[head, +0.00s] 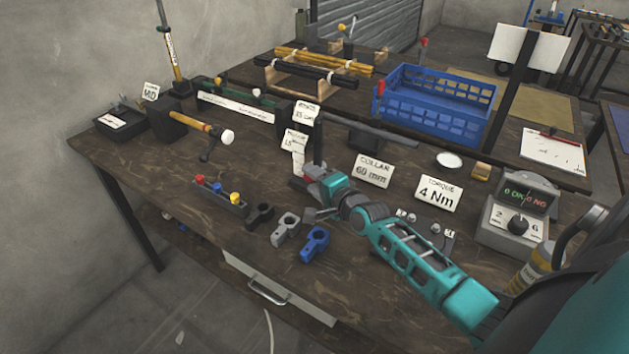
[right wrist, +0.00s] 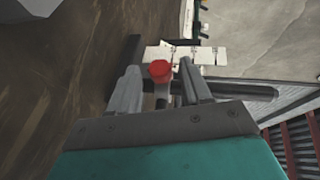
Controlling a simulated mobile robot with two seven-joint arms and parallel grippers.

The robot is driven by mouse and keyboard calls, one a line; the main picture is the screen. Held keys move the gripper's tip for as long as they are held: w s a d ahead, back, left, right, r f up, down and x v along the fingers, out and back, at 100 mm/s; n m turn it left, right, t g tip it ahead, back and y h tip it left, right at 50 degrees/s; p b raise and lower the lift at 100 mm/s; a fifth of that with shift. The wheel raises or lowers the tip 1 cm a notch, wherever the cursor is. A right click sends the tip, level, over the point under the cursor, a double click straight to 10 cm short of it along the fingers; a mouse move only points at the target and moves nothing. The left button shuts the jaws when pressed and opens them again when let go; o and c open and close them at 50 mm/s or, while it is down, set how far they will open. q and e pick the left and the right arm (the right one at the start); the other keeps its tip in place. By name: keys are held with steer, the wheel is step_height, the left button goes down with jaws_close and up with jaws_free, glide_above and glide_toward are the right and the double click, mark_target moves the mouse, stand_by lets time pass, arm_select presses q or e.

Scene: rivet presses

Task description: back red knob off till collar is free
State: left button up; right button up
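The red knob (right wrist: 160,70) shows in the right wrist view between the two fingers of my right gripper (right wrist: 160,75). There seems to be a gap on each side of it, so the fingers look open around it. In the head view my right gripper (head: 308,182) is at the foot of a dark upright post (head: 318,145), with a bit of red beside it. The collar behind the knob is largely hidden by the gripper, and I cannot tell its state. My left gripper is not in view.
Loose black (head: 259,215), grey (head: 285,230) and blue (head: 314,243) clamp pieces lie near the front edge. A tray (head: 220,196) holds coloured knobs. Label cards, such as the collar card (head: 372,171), stand around. A torque display (head: 515,212) is right; a blue crate (head: 435,105) stands behind.

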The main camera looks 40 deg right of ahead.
jaws_close()
